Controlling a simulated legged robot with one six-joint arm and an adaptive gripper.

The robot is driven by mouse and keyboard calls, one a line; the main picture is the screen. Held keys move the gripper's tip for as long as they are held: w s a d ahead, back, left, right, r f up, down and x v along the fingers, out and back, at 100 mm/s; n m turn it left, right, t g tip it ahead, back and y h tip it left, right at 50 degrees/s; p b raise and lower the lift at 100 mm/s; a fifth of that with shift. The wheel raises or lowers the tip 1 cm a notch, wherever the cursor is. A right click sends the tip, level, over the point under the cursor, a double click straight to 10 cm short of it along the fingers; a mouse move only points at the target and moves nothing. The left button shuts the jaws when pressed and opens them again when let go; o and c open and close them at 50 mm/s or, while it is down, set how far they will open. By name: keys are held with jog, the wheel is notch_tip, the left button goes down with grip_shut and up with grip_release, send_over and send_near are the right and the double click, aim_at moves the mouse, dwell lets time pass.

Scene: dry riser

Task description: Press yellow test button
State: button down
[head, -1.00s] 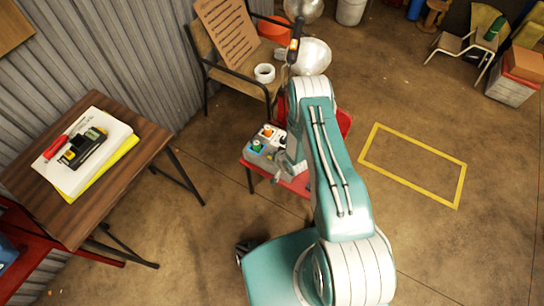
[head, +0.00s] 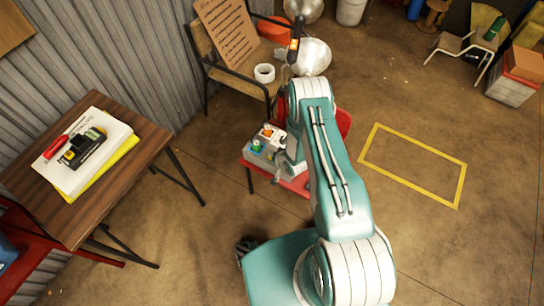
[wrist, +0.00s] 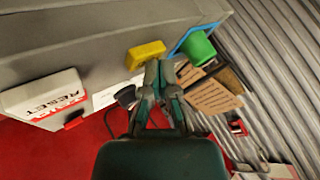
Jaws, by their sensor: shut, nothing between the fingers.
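The yellow button (wrist: 147,54) is a rounded block on the side of a grey control box (wrist: 95,42) in the wrist view. My gripper (wrist: 159,68) is shut and empty, with its fingertips just below and right of the yellow button. I cannot tell whether they touch it. A green button (wrist: 198,48) on a blue plate is to the right, and a white block marked RESET (wrist: 45,95) is to the left. In the head view the grey box (head: 262,158) sits on a red stand, partly hidden by my arm.
The red stand's top (head: 298,184) lies under the box. A wooden table (head: 135,133) with papers and a black device stands at left. A chair (head: 240,75) with a white tape roll (head: 264,73) is behind.

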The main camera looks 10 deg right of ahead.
jog(key=shift+r, duration=0.8)
jog(key=shift+r, duration=2.5)
